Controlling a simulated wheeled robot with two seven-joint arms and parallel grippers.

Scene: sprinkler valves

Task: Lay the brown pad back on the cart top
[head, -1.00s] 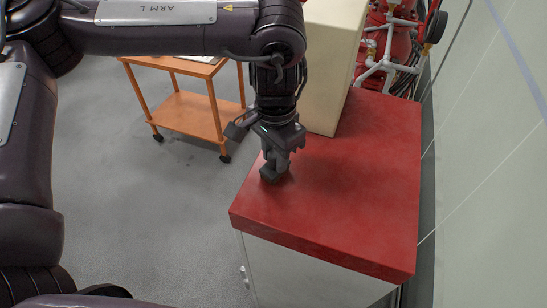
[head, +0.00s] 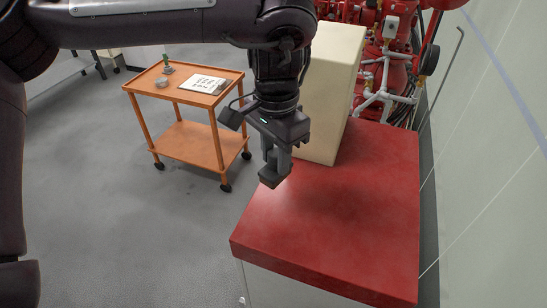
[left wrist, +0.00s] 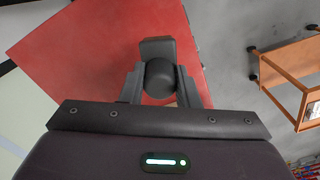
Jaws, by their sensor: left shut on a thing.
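My left gripper (head: 277,160) hangs above the red cabinet top, near its left edge. It is shut on a dark grey thing (head: 272,177). In the left wrist view this dark thing (left wrist: 159,79) has a round part between the fingers and a flat block beyond them. I cannot tell whether it is the pad, as no clearly brown pad shows. The orange cart (head: 172,93) stands at the left, apart from the gripper. A white printed sheet (head: 205,84), a small round grey thing (head: 161,83) and a small upright thing (head: 167,67) are on its top. My right gripper is not in view.
The red cabinet top (head: 340,220) is bare in front. A tall cream box (head: 334,95) stands behind the gripper. Red and white pipework (head: 385,75) is at the back right, beside the wall. Grey floor (head: 120,210) lies open between cart and cabinet.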

